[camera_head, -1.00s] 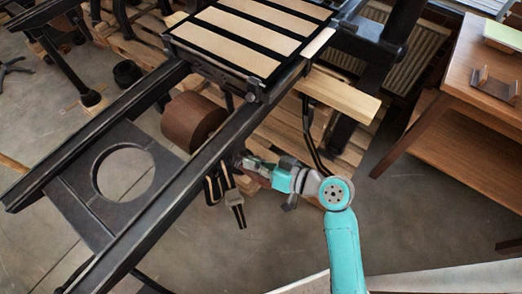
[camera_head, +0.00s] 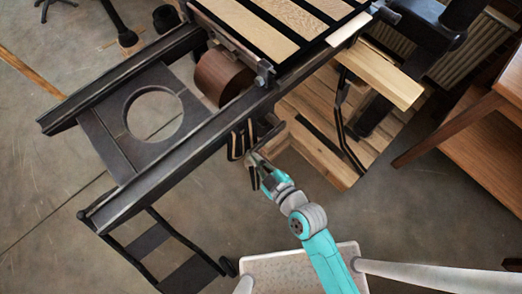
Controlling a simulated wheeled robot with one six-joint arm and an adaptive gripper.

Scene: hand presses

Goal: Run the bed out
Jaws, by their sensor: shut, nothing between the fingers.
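The bed (camera_head: 262,32) is a black-framed flat top with pale wooden strips. It sits at the upper end of two dark rails (camera_head: 190,152), with the lower part of the rails bare. A brown wooden drum (camera_head: 222,77) hangs between the rails just below the bed. Dark, pale-edged bars, perhaps the crank and its handle (camera_head: 240,140), hang by the near side of the right rail. My gripper (camera_head: 254,163) is shut and empty, right at the lower end of these bars. Whether it touches them I cannot tell. The fingertips are small and partly merged with the bars.
A wooden plank (camera_head: 380,74) juts out right of the bed, above a pallet-like wooden base (camera_head: 315,135). A brown wooden table (camera_head: 480,130) stands at the right. A black step frame (camera_head: 165,255) lies below the rails' lower end. Bare floor is left of the rails.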

